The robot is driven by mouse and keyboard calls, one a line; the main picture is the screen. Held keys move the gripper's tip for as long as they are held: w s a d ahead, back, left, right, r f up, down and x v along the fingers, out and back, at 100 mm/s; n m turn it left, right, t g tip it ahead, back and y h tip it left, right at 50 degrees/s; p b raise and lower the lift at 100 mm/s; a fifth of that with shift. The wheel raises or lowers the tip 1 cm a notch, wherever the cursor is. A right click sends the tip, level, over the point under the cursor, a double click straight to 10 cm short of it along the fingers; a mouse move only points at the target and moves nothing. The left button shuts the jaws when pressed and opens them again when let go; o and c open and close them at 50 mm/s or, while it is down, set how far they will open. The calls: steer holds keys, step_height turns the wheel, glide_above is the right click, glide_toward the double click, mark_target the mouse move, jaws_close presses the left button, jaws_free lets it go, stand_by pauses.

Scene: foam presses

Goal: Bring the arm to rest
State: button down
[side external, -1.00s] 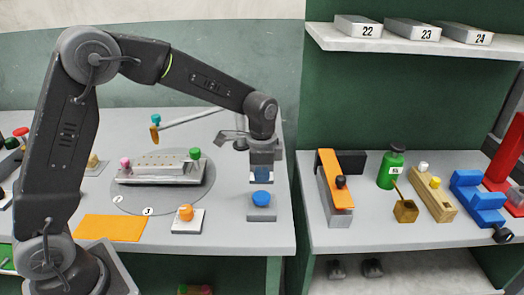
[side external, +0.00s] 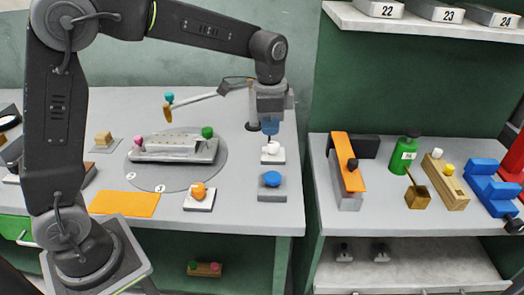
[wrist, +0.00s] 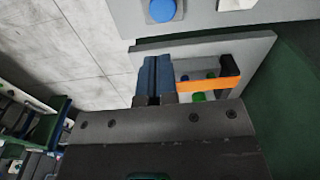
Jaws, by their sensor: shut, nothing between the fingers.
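My gripper (side external: 270,128) hangs in the air above the table in the side external view, fingers down. Its blue fingers (wrist: 154,76) lie side by side in the wrist view, shut and empty. A blue button on a grey block (side external: 271,180) stands below and in front of the gripper, apart from it; it also shows at the top of the wrist view (wrist: 162,10). A white button on a white base (side external: 272,152) appears just under the fingertips in the picture, with its real distance unclear.
A grey press plate with pink and green knobs (side external: 175,148) stands left of the gripper, with a lever (side external: 193,98) behind it. An orange button (side external: 199,190) and orange mat (side external: 124,204) lie nearer. The right table holds an orange-topped clamp (side external: 348,165) and green bottle (side external: 404,152).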

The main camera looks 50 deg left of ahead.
steer(key=s+a+r+n+t, duration=0.1)
steer(key=s+n, duration=0.3)
steer(key=s, duration=0.7)
steer(key=s+a+r+n+t, duration=0.1)
steer(key=s+r+n+t, duration=0.2)
steer(key=s, duration=0.9)
steer(key=shift+n+t, duration=0.6)
steer(key=shift+n, duration=0.1)
stand_by(0.3)
